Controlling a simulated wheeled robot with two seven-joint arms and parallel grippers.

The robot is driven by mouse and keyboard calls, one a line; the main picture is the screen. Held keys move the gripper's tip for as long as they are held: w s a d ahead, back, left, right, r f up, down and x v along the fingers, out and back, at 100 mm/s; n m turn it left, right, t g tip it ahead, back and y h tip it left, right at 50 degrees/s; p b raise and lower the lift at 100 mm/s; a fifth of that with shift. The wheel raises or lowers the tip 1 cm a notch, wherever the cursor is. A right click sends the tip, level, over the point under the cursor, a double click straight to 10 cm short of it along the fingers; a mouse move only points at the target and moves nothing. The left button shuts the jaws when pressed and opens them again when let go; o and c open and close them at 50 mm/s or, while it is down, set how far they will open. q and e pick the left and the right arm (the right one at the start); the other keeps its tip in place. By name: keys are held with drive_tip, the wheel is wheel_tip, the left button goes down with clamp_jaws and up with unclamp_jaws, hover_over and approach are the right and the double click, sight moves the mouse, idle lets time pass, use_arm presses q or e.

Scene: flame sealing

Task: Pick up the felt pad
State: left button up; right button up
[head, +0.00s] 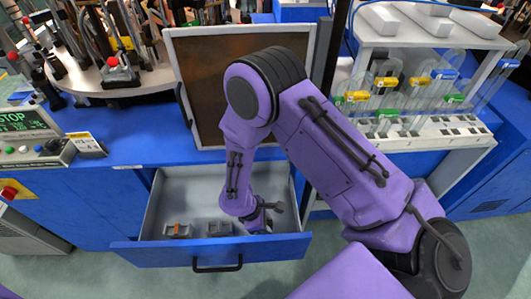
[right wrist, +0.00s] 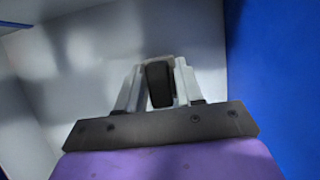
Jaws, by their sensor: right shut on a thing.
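The open drawer (head: 170,203) of the blue bench holds my right gripper (head: 266,222), which reaches down into its right side, partly hidden by my arm in the head view. In the right wrist view my right gripper (right wrist: 158,88) is shut on a small dark pad (right wrist: 160,84), which appears to be the felt pad. The pad stands upright between the pale fingers. In the head view the pad cannot be made out. My left gripper is not in view.
A small grey piece with an orange part (head: 177,231) and another grey piece (head: 220,229) lie in the drawer. The blue drawer front (head: 210,250) and side walls surround my gripper. A brown framed panel (head: 205,85) stands on the bench behind my arm. A rack of glass tubes (head: 420,130) is at right.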

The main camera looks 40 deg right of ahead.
wheel_tip(320, 180, up, 10)
drive_tip(key=shift+r+p, duration=0.1)
drive_tip(key=shift+p, duration=0.4)
